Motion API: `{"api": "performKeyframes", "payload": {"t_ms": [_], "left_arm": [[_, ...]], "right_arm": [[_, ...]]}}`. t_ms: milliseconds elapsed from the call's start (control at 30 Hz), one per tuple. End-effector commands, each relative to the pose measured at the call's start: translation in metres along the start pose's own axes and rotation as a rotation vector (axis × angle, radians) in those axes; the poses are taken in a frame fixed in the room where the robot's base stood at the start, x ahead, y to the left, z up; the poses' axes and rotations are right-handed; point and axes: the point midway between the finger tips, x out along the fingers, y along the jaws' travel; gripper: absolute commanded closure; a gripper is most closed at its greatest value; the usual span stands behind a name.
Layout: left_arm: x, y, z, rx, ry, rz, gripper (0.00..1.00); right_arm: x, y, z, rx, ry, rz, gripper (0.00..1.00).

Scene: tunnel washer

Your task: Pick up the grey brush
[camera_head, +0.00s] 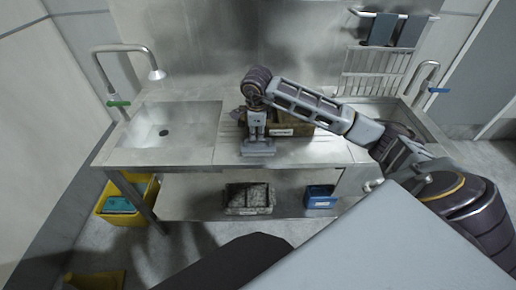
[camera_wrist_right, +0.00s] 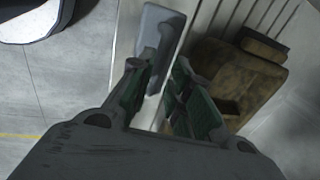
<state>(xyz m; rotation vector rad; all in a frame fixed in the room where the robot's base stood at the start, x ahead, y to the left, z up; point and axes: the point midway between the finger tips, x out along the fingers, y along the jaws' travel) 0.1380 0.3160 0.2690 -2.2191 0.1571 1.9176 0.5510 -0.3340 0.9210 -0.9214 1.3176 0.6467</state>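The grey brush (camera_head: 258,149) lies on the steel counter, just right of the left basin. My right gripper (camera_head: 256,134) points down directly over it. In the right wrist view the brush (camera_wrist_right: 162,32) shows beyond and between the green-padded fingers of the right gripper (camera_wrist_right: 158,72). The fingers are spread, with the brush's narrower part running between them. I cannot tell whether either pad touches it. My left gripper is not in view.
A basin (camera_head: 190,117) is on the left, and another lies behind my right arm. A grey crate (camera_head: 249,209) and a blue box (camera_head: 320,203) sit on the lower shelf.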

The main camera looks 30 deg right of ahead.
Motion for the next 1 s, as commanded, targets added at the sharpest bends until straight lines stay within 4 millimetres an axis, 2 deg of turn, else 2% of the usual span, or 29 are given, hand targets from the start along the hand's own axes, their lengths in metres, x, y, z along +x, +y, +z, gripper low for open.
{"api": "performKeyframes", "payload": {"t_ms": [267, 800, 1000], "left_arm": [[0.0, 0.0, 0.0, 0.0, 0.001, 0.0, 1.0], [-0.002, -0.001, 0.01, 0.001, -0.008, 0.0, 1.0], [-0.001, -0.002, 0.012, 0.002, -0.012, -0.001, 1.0]], "right_arm": [[0.003, 0.0, 0.0, 0.0, 0.0, 0.001, 0.81], [0.048, 0.001, -0.004, 0.001, 0.0, 0.001, 0.81], [0.052, 0.001, -0.004, 0.0, 0.0, 0.0, 0.81]]}}
